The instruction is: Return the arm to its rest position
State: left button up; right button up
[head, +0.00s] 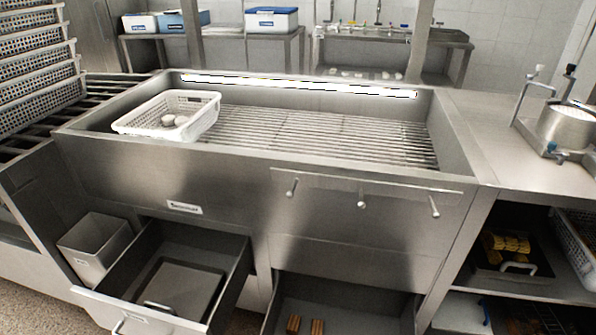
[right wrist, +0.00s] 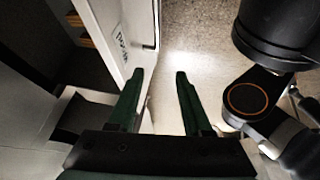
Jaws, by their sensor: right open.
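My right gripper (right wrist: 160,85) shows in the right wrist view with its two dark green fingers apart and nothing between them. It points down toward the pale floor, beside a white panel (right wrist: 115,45) with a dark handle. Neither gripper shows in the head view.
Two drawers stand open below the basin, the left one (head: 235,280) and the middle one (head: 340,300). Stacked baskets (head: 40,70) stand at the far left. A counter (head: 490,130) with a metal pot (head: 567,127) is at the right. The basin's right part is clear.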

jog(key=a+r+m+t+y, duration=0.1)
jog(key=a+r+m+t, duration=0.1)
jog(key=a+r+m, duration=0.3)
jog(key=d+r+m+t+h, duration=0.3)
jog(key=d+r+m, duration=0.4)
jog(key=d+r, duration=0.15)
pick_arm(q)
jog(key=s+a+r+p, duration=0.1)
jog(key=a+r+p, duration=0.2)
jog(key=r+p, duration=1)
jog(key=p, duration=0.4)
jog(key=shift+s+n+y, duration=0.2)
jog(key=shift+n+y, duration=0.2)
pick_arm(e)
notch_tip(320, 180, up, 12)
jog(key=d, duration=0.2)
jog(key=shift+s+d+t, duration=0.3)
jog(key=shift+s+t, duration=0.1)
